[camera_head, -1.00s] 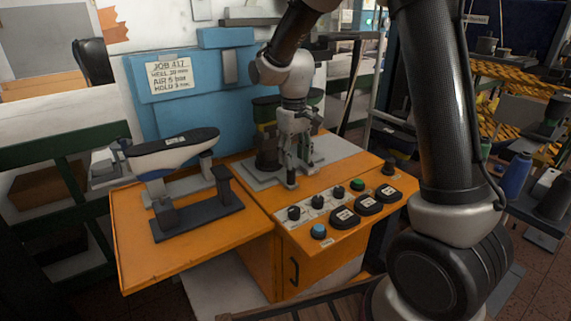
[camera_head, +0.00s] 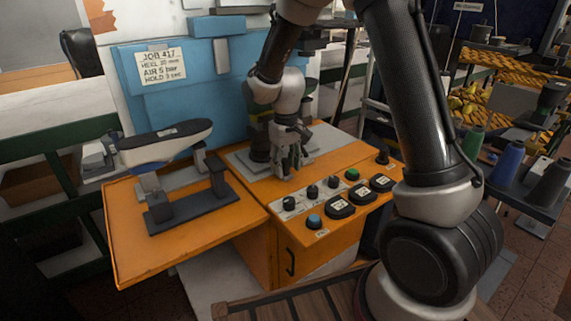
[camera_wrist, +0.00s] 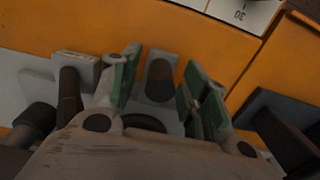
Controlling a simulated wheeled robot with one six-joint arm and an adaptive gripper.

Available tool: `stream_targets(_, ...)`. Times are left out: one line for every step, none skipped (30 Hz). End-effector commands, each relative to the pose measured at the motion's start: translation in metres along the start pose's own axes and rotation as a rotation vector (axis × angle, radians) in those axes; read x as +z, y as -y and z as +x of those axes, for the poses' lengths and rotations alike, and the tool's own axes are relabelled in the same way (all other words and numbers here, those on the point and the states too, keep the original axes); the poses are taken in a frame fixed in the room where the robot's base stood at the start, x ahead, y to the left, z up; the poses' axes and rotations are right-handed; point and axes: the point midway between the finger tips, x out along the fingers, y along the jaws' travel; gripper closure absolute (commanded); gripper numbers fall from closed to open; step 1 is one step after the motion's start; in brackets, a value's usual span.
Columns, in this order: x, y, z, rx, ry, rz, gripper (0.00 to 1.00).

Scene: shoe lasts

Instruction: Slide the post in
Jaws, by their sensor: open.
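My gripper (camera_head: 289,163) hangs over the orange bench machine, low near its grey plate. In the wrist view my gripper (camera_wrist: 160,90) is open, with green pads on both fingers. A grey block with a dark round post (camera_wrist: 159,82) shows in the gap between the fingers, with no clear contact. In the head view this post is hidden behind my gripper. A shoe last (camera_head: 165,143) with a dark top sits tilted on a stand to the left. A dark fixture bar with uprights (camera_head: 195,211) lies below it.
The orange bench has a panel of knobs and buttons (camera_head: 337,210) right in front of my gripper. A blue machine body with a job card (camera_head: 162,68) stands behind. The orange shelf (camera_head: 145,255) has clear room at its front.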

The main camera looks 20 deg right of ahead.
Motion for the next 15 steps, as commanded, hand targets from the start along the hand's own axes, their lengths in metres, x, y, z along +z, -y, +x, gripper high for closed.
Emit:
stream_targets(0.0000,0.0000,-0.0001,0.000,0.000,0.000,0.58)
stream_targets(0.0000,0.0000,-0.0001,0.000,0.000,0.000,0.64)
stream_targets(0.0000,0.0000,-0.0002,0.000,0.000,0.000,0.71)
stream_targets(0.0001,0.0000,-0.0002,0.000,0.000,0.000,0.76)
stream_targets(0.0000,0.0000,-0.0002,0.000,0.000,0.000,0.82)
stream_targets(0.0000,0.0000,-0.0002,0.000,0.000,0.000,0.89)
stream_targets(0.0001,0.0000,-0.0002,0.000,0.000,0.000,0.95)
stream_targets(0.0001,0.0000,-0.0002,0.000,0.000,0.000,1.00)
stream_targets(0.0001,0.0000,-0.0002,0.000,0.000,0.000,1.00)
stream_targets(0.0000,0.0000,-0.0003,0.000,0.000,0.000,1.00)
stream_targets(0.0000,0.0000,-0.0003,0.000,0.000,0.000,1.00)
stream_targets(0.0000,0.0000,-0.0003,0.000,0.000,0.000,1.00)
stream_targets(0.0000,-0.0001,-0.0003,0.000,0.000,0.000,1.00)
stream_targets(0.0000,-0.0004,-0.0003,0.000,0.000,0.000,1.00)
stream_targets(0.0000,-0.0014,-0.0003,0.000,0.000,0.001,1.00)
